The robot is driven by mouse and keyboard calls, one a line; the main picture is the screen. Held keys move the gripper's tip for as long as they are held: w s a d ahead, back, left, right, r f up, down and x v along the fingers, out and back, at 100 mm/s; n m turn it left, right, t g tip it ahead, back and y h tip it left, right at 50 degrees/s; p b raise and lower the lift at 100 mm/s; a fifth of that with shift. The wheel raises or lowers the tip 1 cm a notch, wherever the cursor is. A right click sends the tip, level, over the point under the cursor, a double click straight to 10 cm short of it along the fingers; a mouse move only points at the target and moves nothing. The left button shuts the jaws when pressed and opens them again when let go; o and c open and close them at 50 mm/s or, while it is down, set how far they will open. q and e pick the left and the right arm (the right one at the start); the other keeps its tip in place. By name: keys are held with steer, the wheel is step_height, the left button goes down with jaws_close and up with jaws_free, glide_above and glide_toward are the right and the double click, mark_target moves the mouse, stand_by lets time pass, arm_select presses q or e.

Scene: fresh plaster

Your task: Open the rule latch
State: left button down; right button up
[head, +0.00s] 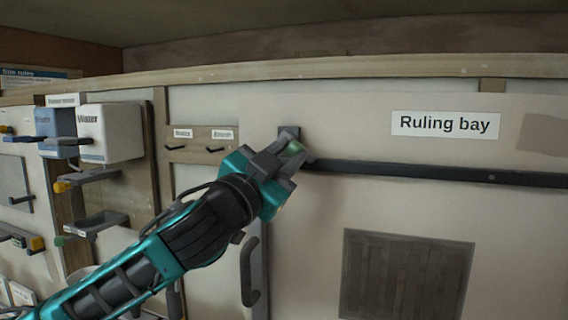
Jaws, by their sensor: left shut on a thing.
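My left gripper (290,160) reaches up from the lower left to the left end of a long dark bar (430,175) on the pale wall panel. It is shut on a small green piece (294,148), seemingly the rule latch's knob, just beneath a dark block (288,132). The fingers cover part of the latch, so its exact position is hard to tell. A "Ruling bay" sign (445,124) is above the bar. My right gripper is not in view.
Two hooks (175,147) and a dark vertical handle (250,272) are near my left arm. A dark square panel (405,275) is at the lower right.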

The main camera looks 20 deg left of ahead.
arm_select(q)
steer(key=n+y, duration=0.1)
steer(key=n, duration=0.1)
steer(key=n+t+b, duration=0.1)
steer(key=n, duration=0.1)
steer(key=shift+d+r+y, duration=0.1)
steer(key=shift+d+y, duration=0.2)
steer(key=shift+y, duration=0.1)
steer(key=shift+d+r+n+y+b, duration=0.1)
steer(key=shift+r+n+y+b, duration=0.2)
steer(key=shift+n, duration=0.45)
steer(key=shift+r+n+y, duration=0.1)
steer(key=shift+n+y, duration=0.3)
steer(key=shift+n, duration=0.35)
steer(key=c, duration=0.9)
jaws_free()
steer(key=shift+f, duration=0.1)
